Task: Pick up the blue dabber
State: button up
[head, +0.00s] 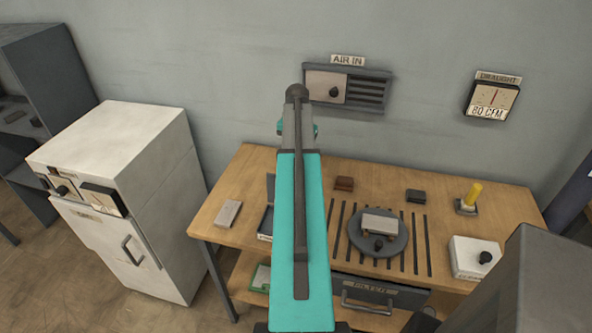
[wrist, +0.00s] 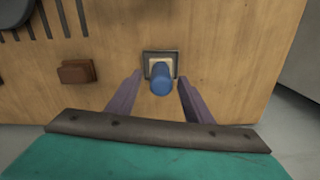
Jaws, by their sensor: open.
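The blue dabber (wrist: 161,79) stands upright in a small square holder (wrist: 147,56) with a dark rim and pale inside, on the wooden bench, in the wrist view. My gripper (wrist: 159,85) is open, with its two purple fingers on either side of the dabber in the picture. Gaps show between the dabber and both fingers. I cannot tell how high the fingertips are above it. In the head view my teal arm covers that part of the bench, and the blue dabber is hidden.
A brown block (wrist: 77,71) lies beside the left finger; it also shows in the head view (head: 344,184). A yellow dabber (head: 472,194), a dark block (head: 415,196), a round plate (head: 357,238) and a white box (head: 470,257) are farther right. The wall is behind the bench.

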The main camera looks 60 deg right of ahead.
jog(key=shift+a+f+p, duration=0.1)
jog(key=shift+f+p, duration=0.4)
jog(key=shift+f, duration=1.25)
jog(key=c, duration=1.1)
jog(key=shift+c, duration=0.2)
jog(key=shift+r, duration=0.1)
jog(key=shift+r+b, duration=1.2)
jog(key=shift+r, duration=3.7)
